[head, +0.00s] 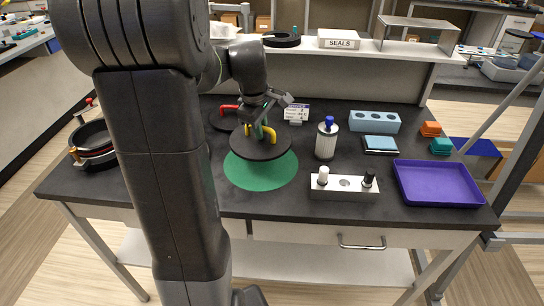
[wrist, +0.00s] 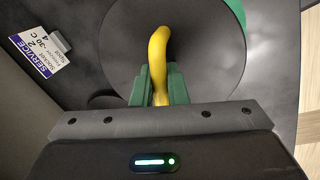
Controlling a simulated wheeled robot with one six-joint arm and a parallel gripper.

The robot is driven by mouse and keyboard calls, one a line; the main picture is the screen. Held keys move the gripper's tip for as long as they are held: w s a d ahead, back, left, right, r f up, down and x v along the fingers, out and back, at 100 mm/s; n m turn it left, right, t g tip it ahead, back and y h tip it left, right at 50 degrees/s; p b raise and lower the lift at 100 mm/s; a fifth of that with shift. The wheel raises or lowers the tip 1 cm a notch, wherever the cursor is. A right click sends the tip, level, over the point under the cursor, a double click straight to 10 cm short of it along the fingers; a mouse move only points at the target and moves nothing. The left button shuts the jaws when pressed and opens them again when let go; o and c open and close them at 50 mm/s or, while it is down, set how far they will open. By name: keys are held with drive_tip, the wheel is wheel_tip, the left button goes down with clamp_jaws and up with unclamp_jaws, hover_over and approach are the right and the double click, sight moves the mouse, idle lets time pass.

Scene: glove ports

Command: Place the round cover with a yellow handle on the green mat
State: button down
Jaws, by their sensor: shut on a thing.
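The round dark cover (head: 255,152) has a yellow handle (head: 269,134). My gripper (head: 260,131) is shut on the handle; in the wrist view the green fingers of my gripper (wrist: 159,86) stand either side of the yellow handle (wrist: 158,50), above the cover (wrist: 120,45). The green mat (head: 262,182) lies flat on the dark bench. The cover overlaps the mat's far part in the head view and hides it; its near part is bare. I cannot tell whether the cover touches the mat or hangs just above it.
Another round cover with a red handle (head: 229,109) is behind left. A small sign (head: 297,112), a blue-topped cylinder (head: 326,138) and a white block with knobs (head: 344,187) stand nearby. A purple tray (head: 437,184) is at right. A clamp ring (head: 92,144) is at left.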

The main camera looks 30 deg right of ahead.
sight(260, 142)
drive_tip(key=shift+f, duration=3.6)
drive_tip(key=shift+f, duration=0.2)
drive_tip(key=c, duration=1.4)
unclamp_jaws()
drive_tip(key=shift+c, duration=0.2)
drive_tip(key=shift+r, duration=0.1)
drive_tip(key=r, duration=0.4)
drive_tip(key=s+a+r, duration=0.1)
drive_tip(key=r, duration=0.3)
drive_tip(key=a+r, duration=0.1)
drive_tip(key=r, duration=0.3)
drive_tip(key=shift+s, duration=0.15)
